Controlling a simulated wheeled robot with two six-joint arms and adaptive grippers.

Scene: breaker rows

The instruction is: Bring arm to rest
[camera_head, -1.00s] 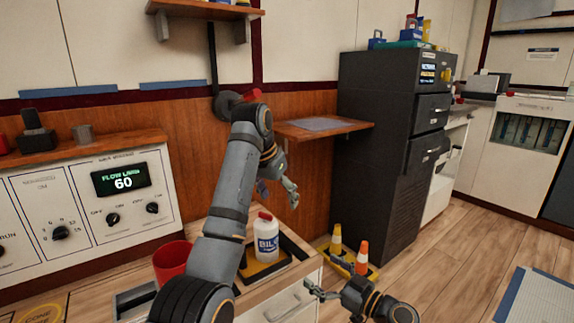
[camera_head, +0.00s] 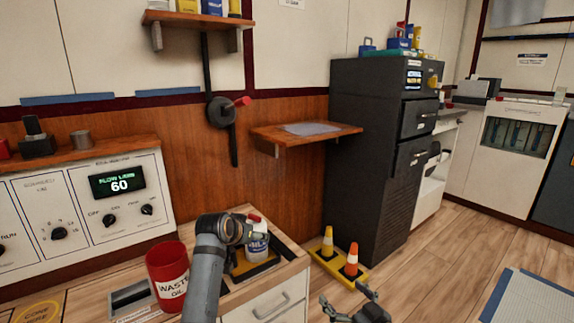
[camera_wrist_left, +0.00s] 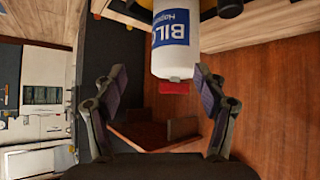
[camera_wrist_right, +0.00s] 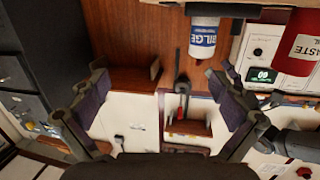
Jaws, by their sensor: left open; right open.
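My left arm (camera_head: 205,275) comes up from the bottom in the head view, bent in front of the white bilge bottle (camera_head: 258,243). Its jaws are not clear there. In the left wrist view my left gripper (camera_wrist_left: 160,74) is open and empty, with the bottle (camera_wrist_left: 174,45) showing beyond its fingers, upside down in the picture. My right gripper (camera_head: 346,301) is open and empty at the lower edge of the head view, right of the drawer cabinet. In the right wrist view its fingers (camera_wrist_right: 160,74) stand wide apart with nothing between them.
A red waste oil bin (camera_head: 166,268) stands left of the bottle. A wall lever with a red handle (camera_head: 241,101) is above. A wooden shelf (camera_head: 268,135) juts out beside the dark cabinet (camera_head: 375,150).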

